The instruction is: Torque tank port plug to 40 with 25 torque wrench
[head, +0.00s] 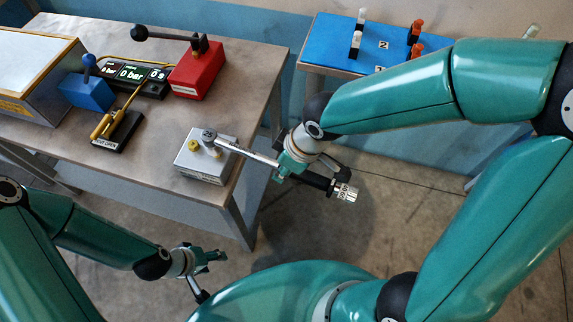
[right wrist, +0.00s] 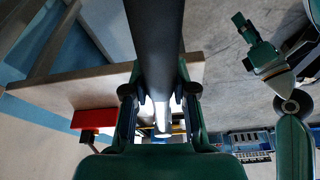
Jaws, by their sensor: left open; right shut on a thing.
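My right gripper (head: 290,165) is shut on the torque wrench (head: 248,151), and its fingers (right wrist: 160,105) close around the dark handle (right wrist: 157,40) in the right wrist view. The wrench's silver shaft runs left over the table edge. Its round head is over a grey metal block (head: 196,168), at a post on the block's top; whether it is fully seated I cannot tell. A yellow plug (head: 193,145) shows beside the post. The handle's tagged end (head: 345,191) sticks out right, its number unreadable. My left gripper (head: 208,257) is open and empty below the table's front edge.
On the table (head: 150,145) stand a red lever unit (head: 196,70), a blue lever unit (head: 88,92), a pressure display (head: 130,72) and a yellow-handled tool (head: 101,127) on a black base. A blue-topped stand (head: 335,45) with white and orange pieces is behind.

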